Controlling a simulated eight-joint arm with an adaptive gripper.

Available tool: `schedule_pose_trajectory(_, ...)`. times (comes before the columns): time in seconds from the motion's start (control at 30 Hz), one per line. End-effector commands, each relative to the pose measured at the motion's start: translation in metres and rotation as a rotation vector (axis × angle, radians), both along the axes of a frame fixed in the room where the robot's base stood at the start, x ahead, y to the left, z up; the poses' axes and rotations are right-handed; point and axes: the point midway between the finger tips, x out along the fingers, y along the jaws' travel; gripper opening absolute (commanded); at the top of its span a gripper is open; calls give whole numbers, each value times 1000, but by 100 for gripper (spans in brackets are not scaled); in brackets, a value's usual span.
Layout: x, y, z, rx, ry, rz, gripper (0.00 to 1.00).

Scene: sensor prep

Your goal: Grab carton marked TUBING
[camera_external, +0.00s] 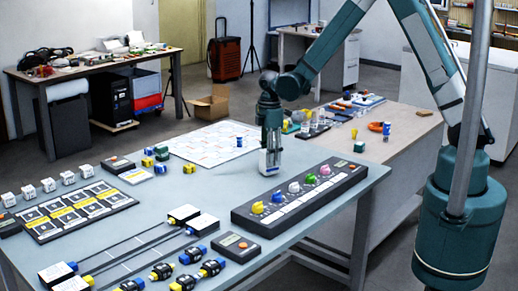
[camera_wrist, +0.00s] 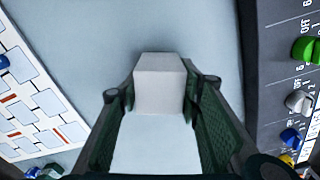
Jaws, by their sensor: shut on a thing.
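My gripper (camera_external: 270,152) is above the grey-blue table, left of the dial panel. In the wrist view my gripper (camera_wrist: 159,96) has its two dark green fingers closed on the sides of a plain white carton (camera_wrist: 159,88). Part of this white carton (camera_external: 269,167) shows below the fingers in the outside view. I cannot read any TUBING marking on it. Whether its bottom touches the table I cannot tell. A row of small white cartons (camera_external: 48,185) with dark marks stands at the table's left edge; their words are too small to read.
The dark panel (camera_external: 300,196) with coloured knobs lies close to the right of my gripper. A white gridded sheet (camera_external: 214,141) lies behind it to the left. Small blue and yellow blocks (camera_external: 161,153) sit beside the sheet.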

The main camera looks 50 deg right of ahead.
Motion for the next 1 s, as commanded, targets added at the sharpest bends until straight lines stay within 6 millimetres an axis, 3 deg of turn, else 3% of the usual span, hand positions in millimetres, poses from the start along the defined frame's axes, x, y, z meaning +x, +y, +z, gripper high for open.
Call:
schedule_pose_trajectory(0.6, 0, 0, 77, 0, 0, 0, 22)
schedule_pose_trajectory(1.0, 0, 0, 92, 0, 0, 0, 22)
